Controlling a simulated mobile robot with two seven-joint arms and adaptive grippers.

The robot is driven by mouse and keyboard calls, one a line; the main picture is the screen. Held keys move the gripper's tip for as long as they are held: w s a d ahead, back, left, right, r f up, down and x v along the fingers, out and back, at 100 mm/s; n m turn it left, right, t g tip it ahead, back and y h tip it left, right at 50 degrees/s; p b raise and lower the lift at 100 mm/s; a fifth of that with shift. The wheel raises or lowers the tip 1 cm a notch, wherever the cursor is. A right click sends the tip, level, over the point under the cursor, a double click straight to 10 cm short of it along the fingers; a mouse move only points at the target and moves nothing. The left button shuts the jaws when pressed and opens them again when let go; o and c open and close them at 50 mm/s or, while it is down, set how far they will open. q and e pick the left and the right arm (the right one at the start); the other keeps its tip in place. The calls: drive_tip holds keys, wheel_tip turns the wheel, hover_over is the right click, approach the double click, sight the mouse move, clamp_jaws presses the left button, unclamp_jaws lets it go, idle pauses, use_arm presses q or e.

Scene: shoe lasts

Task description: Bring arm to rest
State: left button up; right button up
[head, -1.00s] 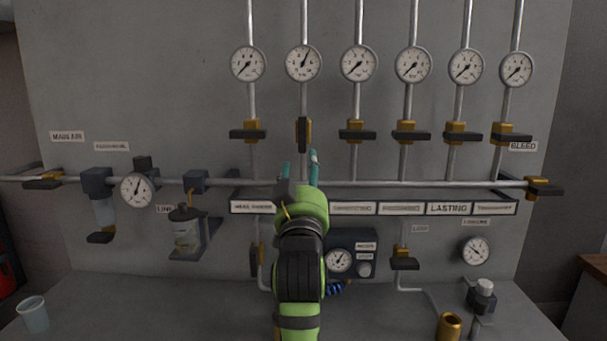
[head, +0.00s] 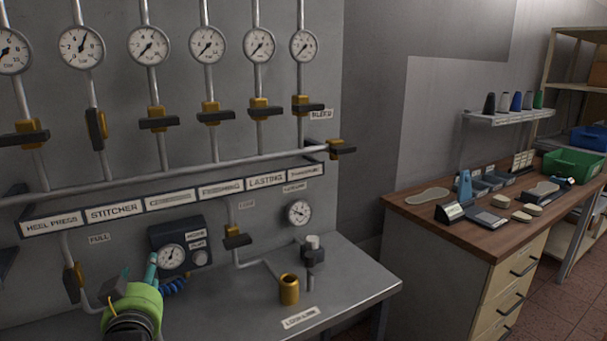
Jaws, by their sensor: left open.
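My left gripper (head: 139,272) is at the lower left of the head view, with a green body and teal fingers. It is open, with nothing visible between the fingers. It is in front of the grey panel, just left of the dark regulator box (head: 198,238) with its small gauge (head: 172,257). I cannot tell whether the fingers touch anything. Above it, the stitcher valve handle (head: 96,130) stands upright, in line with its pipe, while the other valve handles in that row lie crosswise. My right gripper is out of view.
A brass cup (head: 289,289) and a small capped fitting (head: 313,251) stand on the grey bench ledge (head: 345,286). A wooden workbench (head: 470,232) with tools and a green bin (head: 573,166) is at the right.

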use_arm(q)
drive_tip(key=s+d+f+m+g+h, duration=0.1)
drive_tip(key=s+d+f+g+h, duration=0.15)
drive_tip(key=s+f, duration=0.45)
drive_tip(key=s+d+f+m+g+h, duration=0.1)
drive_tip(key=s+d+f+g, duration=0.15)
drive_tip(key=f, duration=0.85)
drive_tip(key=s+d+f+m+g+h, duration=0.1)
drive_tip(key=s+d+f+g, duration=0.25)
drive_tip(key=s+f, duration=0.5)
drive_tip(key=s+d+f+m+g+h, duration=0.2)
drive_tip(key=s+f+g, duration=0.25)
drive_tip(key=s, duration=0.75)
wheel_tip(320, 180, down, 25)
drive_tip(key=s, duration=0.3)
drive_tip(key=s+a+f+g, duration=0.1)
drive_tip(key=s+a+f, duration=0.1)
drive_tip(key=s+f, duration=0.9)
drive_tip(key=s, duration=0.3)
drive_tip(key=shift+s+a+f+g, duration=0.15)
drive_tip(key=shift+a+f+g, duration=0.15)
drive_tip(key=shift+g, duration=0.1)
drive_tip(key=shift+y, duration=0.25)
drive_tip(key=shift+c, duration=1.3)
drive_tip(key=shift+s+a, duration=0.1)
drive_tip(key=shift+s, duration=0.05)
